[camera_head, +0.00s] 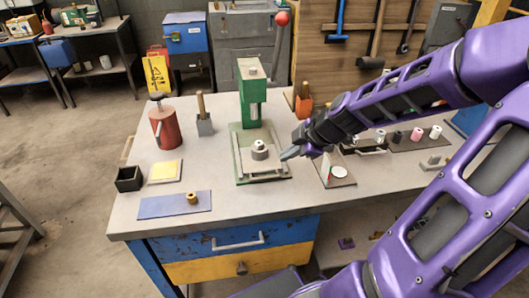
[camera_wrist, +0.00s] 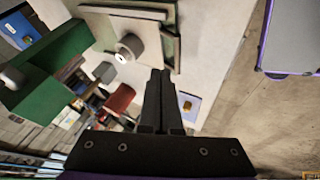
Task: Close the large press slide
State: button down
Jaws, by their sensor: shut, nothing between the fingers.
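The large green press (camera_head: 252,92) stands upright near the middle of the workbench. Its slide (camera_head: 247,170), a pale flat plate on a green-edged base, extends toward the front, with a bar-like handle (camera_head: 262,178) along its front edge. A round grey metal piece (camera_head: 259,150) sits on the slide. In the wrist view the slide (camera_wrist: 155,50) is at the top, with the round piece (camera_wrist: 130,47) on it and the green press body (camera_wrist: 48,68) at left. My gripper (camera_head: 285,156) is shut and empty at the slide's right side; its fingertips (camera_wrist: 160,74) appear close to the plate edge. Contact is unclear.
A red can (camera_head: 165,128), a black box (camera_head: 128,179) and a blue mat (camera_head: 175,205) occupy the bench's left. A smaller board with a white disc (camera_head: 339,172) lies right of the slide. The bench top in front of the slide is clear.

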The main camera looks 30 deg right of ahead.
jog(key=b, duration=0.4)
send_near(261, 161)
jog(key=a+f, duration=0.1)
jog(key=f, duration=0.2)
jog(key=s+a+f, duration=0.1)
jog(key=shift+a+f, duration=0.35)
jog(key=shift+f, duration=0.05)
jog(key=shift+w+d+r, duration=0.1)
jog(key=shift+w+d, duration=0.1)
jog(key=shift+w, duration=0.35)
jog(key=shift+w+d+r, duration=0.1)
jog(key=shift+w+d, duration=0.1)
jog(key=shift+w, duration=0.35)
jog(key=shift+w+d, duration=0.25)
jog(key=shift+w, duration=0.5)
jog(key=shift+w, duration=0.1)
jog(key=w+d, duration=0.1)
jog(key=w, duration=0.2)
jog(key=w+d+b, duration=0.1)
jog(key=w, duration=0.2)
jog(key=w+b, duration=0.1)
jog(key=w, duration=0.2)
jog(key=shift+w+d, duration=0.25)
jog(key=shift+d, duration=0.15)
jog(key=shift+w+d+r, duration=0.1)
jog(key=shift+w+r, duration=0.05)
jog(key=shift+r, duration=0.05)
